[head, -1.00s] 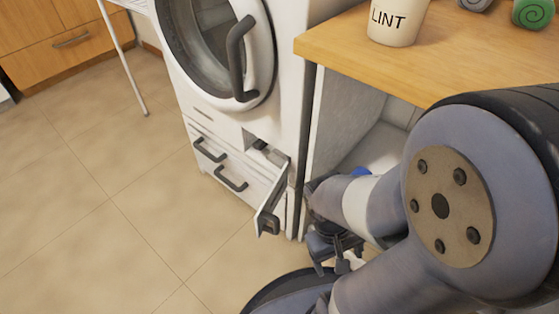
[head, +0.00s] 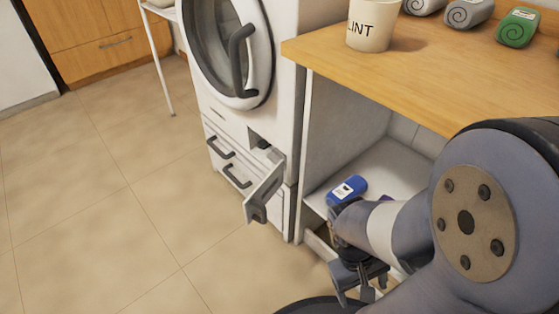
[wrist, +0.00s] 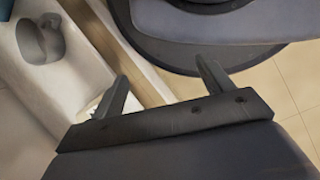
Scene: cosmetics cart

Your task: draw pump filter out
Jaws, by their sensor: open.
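The white washing machine (head: 287,70) stands at the centre of the head view. Its small flap (head: 266,186) at the lower right hangs open. Behind it is a recess (head: 254,134) with a dark grey knob-like part, probably the pump filter (head: 263,144), inside. My gripper (head: 356,296) is open and empty, low in front of the open shelf, right of and apart from the flap. Its two spread fingers show in the wrist view (wrist: 163,78). The filter cannot be made out in the wrist view.
A blue bottle (head: 347,190) lies on the shelf floor under the wooden counter (head: 400,68). The counter holds a lint cup (head: 370,25) and rolled towels (head: 517,27). A grey cup-like thing (wrist: 40,40) sits on a white surface. The tiled floor (head: 90,200) at left is clear.

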